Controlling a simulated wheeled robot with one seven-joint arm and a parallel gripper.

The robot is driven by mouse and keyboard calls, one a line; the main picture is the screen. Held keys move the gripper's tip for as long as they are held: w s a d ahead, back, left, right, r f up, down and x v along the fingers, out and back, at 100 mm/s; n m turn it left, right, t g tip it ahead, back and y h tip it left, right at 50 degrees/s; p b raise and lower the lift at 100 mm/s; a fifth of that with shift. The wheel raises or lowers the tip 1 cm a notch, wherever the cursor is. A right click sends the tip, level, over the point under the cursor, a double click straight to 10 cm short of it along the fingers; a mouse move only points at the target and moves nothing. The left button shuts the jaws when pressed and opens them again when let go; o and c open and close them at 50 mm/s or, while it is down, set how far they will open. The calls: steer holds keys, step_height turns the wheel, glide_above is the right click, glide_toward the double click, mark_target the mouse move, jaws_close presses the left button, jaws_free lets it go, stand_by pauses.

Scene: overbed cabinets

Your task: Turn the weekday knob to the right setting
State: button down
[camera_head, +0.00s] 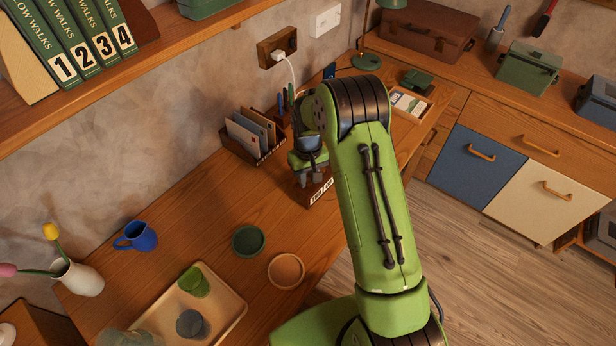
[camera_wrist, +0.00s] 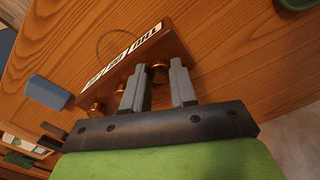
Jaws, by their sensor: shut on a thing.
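The small wooden desk calendar (camera_wrist: 148,62) stands on the table, with a white label strip (camera_wrist: 147,38) on its sloped face. The strip seems to read THU at one end; the other characters are too small to read surely. Brass knobs run along the calendar's lower side. The weekday knob (camera_wrist: 159,73), below the THU end, lies between the two grey fingers of my gripper (camera_wrist: 157,85). My gripper is shut on that knob, and the fingers partly hide it. In the head view, my gripper (camera_head: 308,178) reaches down over the calendar (camera_head: 321,193), partly covering it.
A letter rack (camera_head: 243,147) with envelopes stands close by my gripper. A blue block (camera_wrist: 47,92) lies near the calendar in the wrist view. A green coaster (camera_head: 248,241), a blue mug (camera_head: 136,236) and a tray (camera_head: 232,307) stand on the table's nearer part.

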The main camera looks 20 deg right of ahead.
mark_target(308, 181)
steer(key=shift+m, duration=1.3)
steer(key=c, duration=0.9)
jaws_free()
step_height(308, 181, up, 16)
steer(key=shift+f+p, duration=0.1)
steer(key=shift+p, duration=1.1)
